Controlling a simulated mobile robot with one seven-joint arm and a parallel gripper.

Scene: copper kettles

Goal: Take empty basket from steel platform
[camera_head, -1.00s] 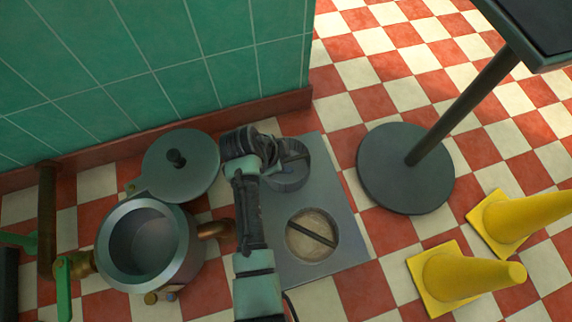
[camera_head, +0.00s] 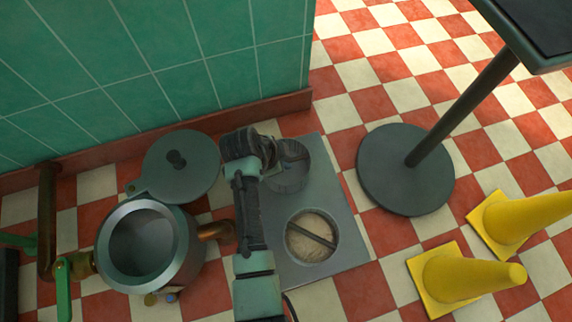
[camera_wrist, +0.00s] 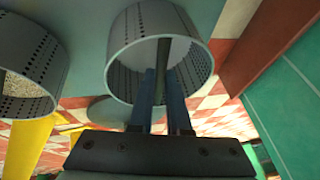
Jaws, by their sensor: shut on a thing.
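The empty basket (camera_head: 290,172) is a grey, round, perforated basket at the far part of the steel platform (camera_head: 343,205). In the wrist view the basket (camera_wrist: 193,65) shows bare inner walls and a dark bar across its mouth. My gripper (camera_wrist: 160,78) reaches into the mouth and is shut on that bar. I cannot tell whether the basket's base touches the platform. In the head view my wrist covers the basket's left side and hides my fingertips. A second basket (camera_head: 335,228), filled with pale grain, sits nearer on the platform; in the wrist view it is at left (camera_wrist: 40,60).
A copper-fitted kettle (camera_head: 185,255) with an open lid (camera_head: 178,165) stands left of my arm. A green tiled wall (camera_head: 180,60) rises behind. A round table base (camera_head: 405,175) and two yellow cones (camera_head: 455,275) stand to the right. Checkered floor lies between.

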